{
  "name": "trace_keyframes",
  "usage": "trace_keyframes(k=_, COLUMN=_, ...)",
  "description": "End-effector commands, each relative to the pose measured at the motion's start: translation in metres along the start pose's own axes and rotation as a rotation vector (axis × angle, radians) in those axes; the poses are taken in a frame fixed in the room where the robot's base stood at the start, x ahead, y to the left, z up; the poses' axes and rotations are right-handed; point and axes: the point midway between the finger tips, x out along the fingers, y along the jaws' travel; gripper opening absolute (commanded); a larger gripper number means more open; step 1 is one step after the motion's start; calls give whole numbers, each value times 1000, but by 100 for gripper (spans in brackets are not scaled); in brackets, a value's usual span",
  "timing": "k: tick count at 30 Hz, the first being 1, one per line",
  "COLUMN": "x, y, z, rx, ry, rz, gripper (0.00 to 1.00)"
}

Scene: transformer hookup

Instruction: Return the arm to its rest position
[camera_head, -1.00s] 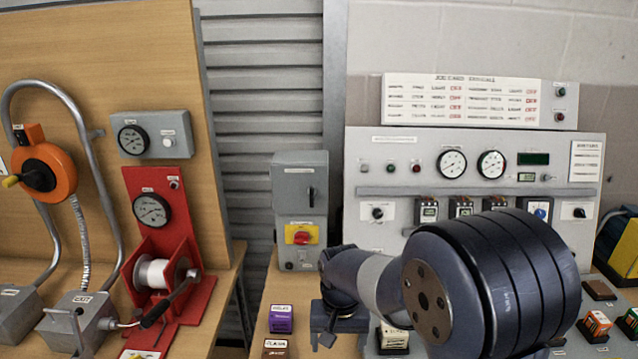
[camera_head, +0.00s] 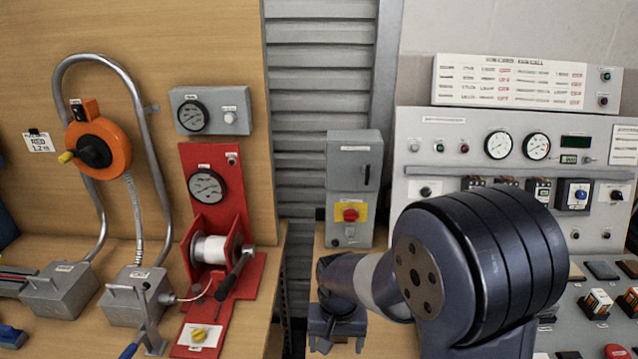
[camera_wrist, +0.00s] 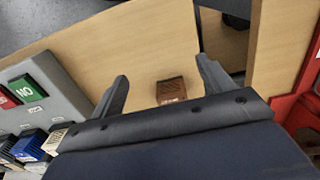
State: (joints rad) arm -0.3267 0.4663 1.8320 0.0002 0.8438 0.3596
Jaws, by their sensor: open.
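My arm, dark blue with a large round joint, fills the lower right of the head view.
The grey control panel (camera_head: 455,185) stands behind my arm on the right. A grey switch box (camera_head: 353,170) with a red knob stands behind my gripper. On the left are a red winch stand (camera_head: 232,150) and an orange reel (camera_head: 115,143). Bare bench (camera_wrist: 130,45) surrounds the brown block.

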Motion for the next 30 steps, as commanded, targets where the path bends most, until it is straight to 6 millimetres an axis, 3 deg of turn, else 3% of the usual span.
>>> trace_keyframes(k=6, x=20, y=1, z=0, rx=1, ry=-2, rz=1, gripper=76)
trace_keyframes(k=12, x=27, y=1, z=0, rx=1, ry=0, rz=0, gripper=76)
trace_keyframes(k=23, x=26, y=1, z=0, rx=0, ry=2, rz=-2, gripper=76)
trace_keyframes(k=30, x=14, y=1, z=1, rx=-16, ry=12, rz=-23, gripper=76)
